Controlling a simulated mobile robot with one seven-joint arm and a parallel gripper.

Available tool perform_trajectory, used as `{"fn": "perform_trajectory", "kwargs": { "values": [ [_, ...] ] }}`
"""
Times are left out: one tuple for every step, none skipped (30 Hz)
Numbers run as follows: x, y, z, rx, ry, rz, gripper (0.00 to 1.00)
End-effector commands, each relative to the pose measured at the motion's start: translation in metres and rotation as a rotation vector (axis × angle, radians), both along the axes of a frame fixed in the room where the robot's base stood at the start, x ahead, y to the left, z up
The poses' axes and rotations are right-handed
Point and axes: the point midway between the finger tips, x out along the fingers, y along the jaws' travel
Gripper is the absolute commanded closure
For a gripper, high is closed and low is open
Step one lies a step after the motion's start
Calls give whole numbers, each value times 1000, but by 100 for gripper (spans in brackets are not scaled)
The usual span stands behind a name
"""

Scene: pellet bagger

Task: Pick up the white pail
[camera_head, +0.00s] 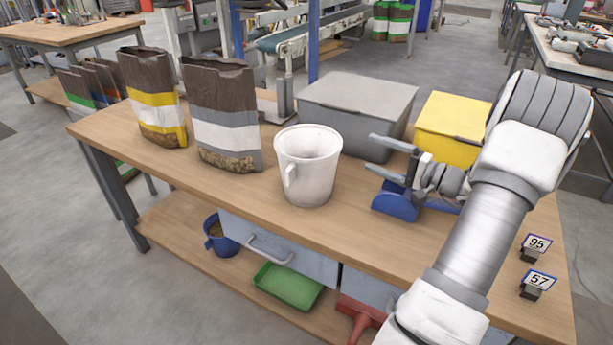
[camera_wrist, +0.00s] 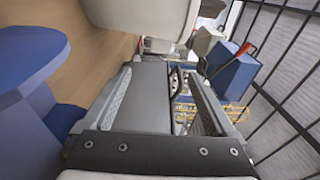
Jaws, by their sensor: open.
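The white pail (camera_head: 307,170) stands upright on the wooden table in the head view, its handle on the side nearest the head camera. My gripper (camera_head: 372,154) is open and empty, just to the right of the pail, with its fingers pointing left toward it. A gap shows between the fingertips and the pail. In the wrist view a pale rounded surface, seemingly the pail (camera_wrist: 130,14), lies at the top beyond my gripper (camera_wrist: 172,70). The pail's inner bottom is hidden.
A blue scoop (camera_head: 395,205) lies under my gripper. A grey lidded box (camera_head: 355,98) and a yellow box (camera_head: 452,118) stand behind. Two brown bags (camera_head: 153,95) (camera_head: 225,115) stand left of the pail. The table's front strip (camera_head: 370,240) is clear.

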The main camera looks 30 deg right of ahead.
Motion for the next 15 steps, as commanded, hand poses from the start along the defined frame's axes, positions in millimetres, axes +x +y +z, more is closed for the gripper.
{"fn": "perform_trajectory", "kwargs": {
  "values": [
    [12, 7, -2, -1, -1, 7, 8],
    [18, 10, -2, -1, 0, 7, 8],
    [26, 14, -2, 0, -1, 7, 8],
    [32, 17, -2, -1, 0, 8, 8],
    [38, 19, -2, -1, 1, 7, 8],
    [46, 23, -2, -1, 0, 7, 8],
    [52, 26, -2, -1, 1, 7, 8],
    [58, 28, -2, -1, 1, 7, 8],
    [65, 31, -1, -1, 0, 7, 8],
    [70, 33, -1, -1, 1, 6, 8],
    [74, 35, -1, -1, 2, 6, 8],
    [79, 37, -1, 0, 1, 6, 8],
    [82, 39, -1, 0, 1, 6, 8],
    [84, 40, -1, 0, 2, 5, 8],
    [87, 41, 0, 0, 2, 4, 8]
  ]
}}
